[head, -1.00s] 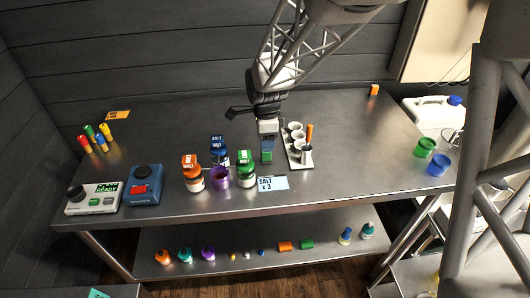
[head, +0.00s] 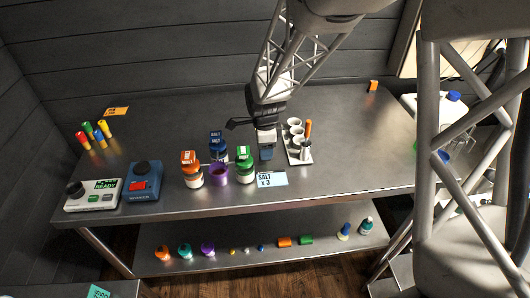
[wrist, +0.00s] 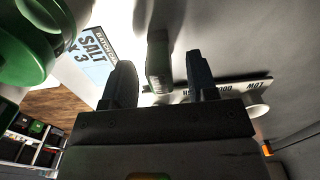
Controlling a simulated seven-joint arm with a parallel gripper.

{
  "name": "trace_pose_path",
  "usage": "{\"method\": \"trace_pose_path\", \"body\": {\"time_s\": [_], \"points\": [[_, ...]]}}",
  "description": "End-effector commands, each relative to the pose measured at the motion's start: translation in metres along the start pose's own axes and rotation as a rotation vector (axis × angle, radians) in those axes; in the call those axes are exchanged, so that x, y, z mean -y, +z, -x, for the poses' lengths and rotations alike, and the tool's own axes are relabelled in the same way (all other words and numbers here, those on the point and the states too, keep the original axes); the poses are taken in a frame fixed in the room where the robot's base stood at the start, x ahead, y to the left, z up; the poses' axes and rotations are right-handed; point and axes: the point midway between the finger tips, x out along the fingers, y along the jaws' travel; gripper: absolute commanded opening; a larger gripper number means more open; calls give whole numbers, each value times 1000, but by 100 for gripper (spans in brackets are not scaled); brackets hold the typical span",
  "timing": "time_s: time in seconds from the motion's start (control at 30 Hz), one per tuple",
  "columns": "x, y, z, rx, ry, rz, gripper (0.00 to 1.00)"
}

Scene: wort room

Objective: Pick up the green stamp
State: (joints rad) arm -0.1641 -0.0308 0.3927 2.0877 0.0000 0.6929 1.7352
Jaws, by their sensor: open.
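A small upright green block, which looks like the green stamp (wrist: 158,62), shows in the wrist view between and just beyond my two fingers. My gripper (wrist: 160,78) is open, with a finger on either side of the block and visible gaps between. In the head view my gripper (head: 266,153) points down at the table, between the green-lidded jar (head: 245,163) and the cup tray (head: 304,160). The stamp is hidden behind my gripper there.
The "SALT x 3" card (head: 272,179) lies just in front. The steel table (head: 345,140) is clear right of the tray.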

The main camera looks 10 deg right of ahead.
Motion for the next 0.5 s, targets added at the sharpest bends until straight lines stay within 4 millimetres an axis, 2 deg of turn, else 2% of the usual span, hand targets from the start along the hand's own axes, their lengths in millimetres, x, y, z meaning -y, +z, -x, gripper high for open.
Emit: {"method": "trace_pose_path", "body": {"time_s": [0.2,0.5], "points": [[0,0,-14,0,0,0,53],[0,0,-14,0,-1,0,53]]}}
